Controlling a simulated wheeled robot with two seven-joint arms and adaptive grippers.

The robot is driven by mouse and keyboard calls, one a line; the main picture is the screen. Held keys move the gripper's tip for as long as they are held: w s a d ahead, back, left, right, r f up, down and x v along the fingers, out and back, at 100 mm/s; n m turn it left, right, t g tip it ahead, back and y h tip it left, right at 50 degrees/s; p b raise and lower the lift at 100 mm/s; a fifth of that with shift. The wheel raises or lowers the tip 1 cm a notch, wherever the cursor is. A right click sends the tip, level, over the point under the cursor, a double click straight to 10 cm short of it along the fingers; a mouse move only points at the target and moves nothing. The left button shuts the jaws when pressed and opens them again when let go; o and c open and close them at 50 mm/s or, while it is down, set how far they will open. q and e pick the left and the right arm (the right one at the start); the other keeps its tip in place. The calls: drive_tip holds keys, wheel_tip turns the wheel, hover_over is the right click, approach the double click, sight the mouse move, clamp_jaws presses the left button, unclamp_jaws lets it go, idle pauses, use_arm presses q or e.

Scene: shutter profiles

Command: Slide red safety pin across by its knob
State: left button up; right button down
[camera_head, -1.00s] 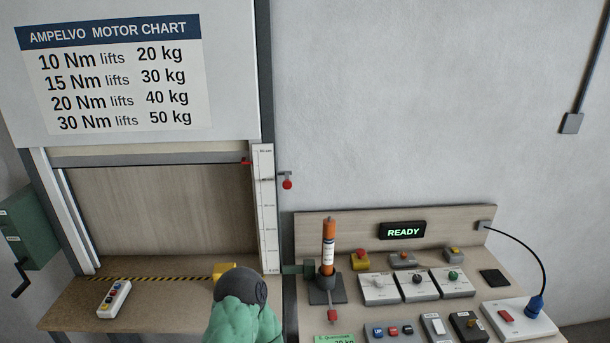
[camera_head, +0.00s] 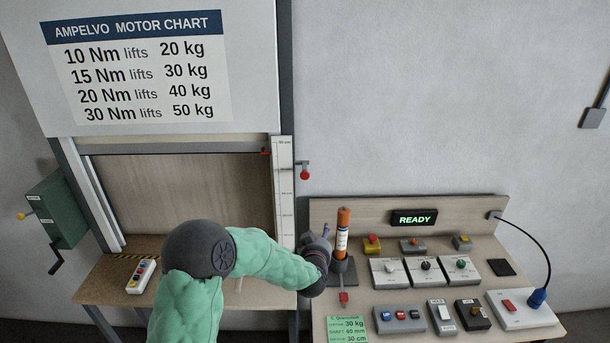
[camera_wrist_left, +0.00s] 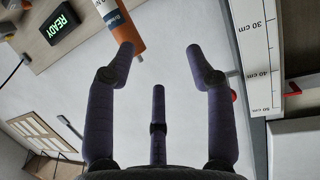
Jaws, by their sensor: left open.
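The red safety pin's round knob (camera_head: 304,174) sticks out on a small bracket at the right side of the shutter frame. In the left wrist view a small red piece (camera_wrist_left: 233,96), probably this knob, shows partly hidden behind the right finger. My left gripper (camera_head: 325,236) is below the knob and apart from it, close to the orange cylinder (camera_head: 343,232) on the bench. The left wrist view shows its fingers (camera_wrist_left: 159,50) spread with nothing between them. The orange cylinder's end is near the left fingertip there; I cannot tell whether they touch. My right gripper is not in view.
A white height scale (camera_head: 283,190) stands left of the knob. The control bench (camera_head: 490,235) holds several buttons and switches, with a lit READY display (camera_head: 414,218). A green crank box (camera_head: 58,215) is at far left. The wall right of the knob is clear.

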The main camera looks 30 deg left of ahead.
sight(305, 176)
use_arm(q)
drive_tip(key=a+r+n+t+y, duration=0.15)
drive_tip(key=a+r+y, duration=0.35)
drive_tip(key=r, duration=0.9)
drive_tip(key=shift+h, duration=0.7)
drive_tip(key=p+x, duration=0.1)
drive_tip(key=x, duration=1)
drive_tip(key=shift+a, duration=0.1)
clamp_jaws()
